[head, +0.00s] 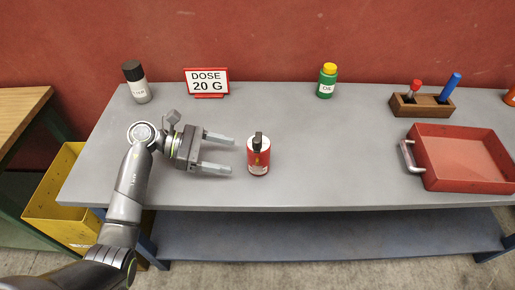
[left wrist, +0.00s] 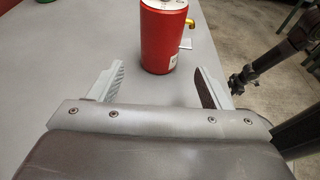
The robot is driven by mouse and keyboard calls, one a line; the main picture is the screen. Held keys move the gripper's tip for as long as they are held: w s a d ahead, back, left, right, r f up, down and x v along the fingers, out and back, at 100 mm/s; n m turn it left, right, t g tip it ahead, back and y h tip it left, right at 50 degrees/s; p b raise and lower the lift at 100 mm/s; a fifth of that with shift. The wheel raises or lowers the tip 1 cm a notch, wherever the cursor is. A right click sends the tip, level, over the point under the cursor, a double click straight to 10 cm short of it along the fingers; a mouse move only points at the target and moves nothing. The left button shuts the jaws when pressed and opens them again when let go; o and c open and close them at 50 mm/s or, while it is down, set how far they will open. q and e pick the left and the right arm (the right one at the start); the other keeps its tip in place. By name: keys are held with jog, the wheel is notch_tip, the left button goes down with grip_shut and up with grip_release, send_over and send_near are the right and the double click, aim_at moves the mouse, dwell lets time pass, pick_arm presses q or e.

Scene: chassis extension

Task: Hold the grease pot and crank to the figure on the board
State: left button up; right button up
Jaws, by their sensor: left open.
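The grease pot (head: 258,160) is a small red can with a pale top and a dark upright piece on it, which I take for the crank (head: 258,141). It stands upright on the grey table near the front edge. In the left wrist view the red pot (left wrist: 163,38) stands ahead, between the fingers' directions, with a brass spout at its side. My left gripper (head: 222,153) is open and empty, just left of the pot and apart from it. The board (head: 207,81) at the back reads "DOSE 20 G".
A grey bottle with a black cap (head: 137,84) and a green bottle (head: 327,82) stand at the back. A wooden holder (head: 421,105) carries a red and a blue marker. A red tray (head: 463,160) lies at right. The table between pot and tray is clear.

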aim_at(249, 160)
pick_arm(q)
jog(key=x, duration=0.4)
jog(key=shift+d+r+p, duration=0.1)
jog(key=shift+r+p, duration=0.05)
jog(key=shift+p, duration=0.25)
jog(key=b+x, duration=0.2)
jog(key=x, duration=0.1)
jog(key=shift+f, duration=0.35)
jog(key=shift+d+b, duration=0.5)
jog(key=shift+d, duration=0.1)
pick_arm(e)
jog(key=shift+s+f, duration=0.1)
jog(key=shift+f, duration=0.85)
pick_arm(q)
jog(key=c, duration=0.7)
pick_arm(e)
jog(key=shift+d, duration=0.1)
jog(key=shift+o, duration=0.2)
jog(key=shift+s, duration=0.1)
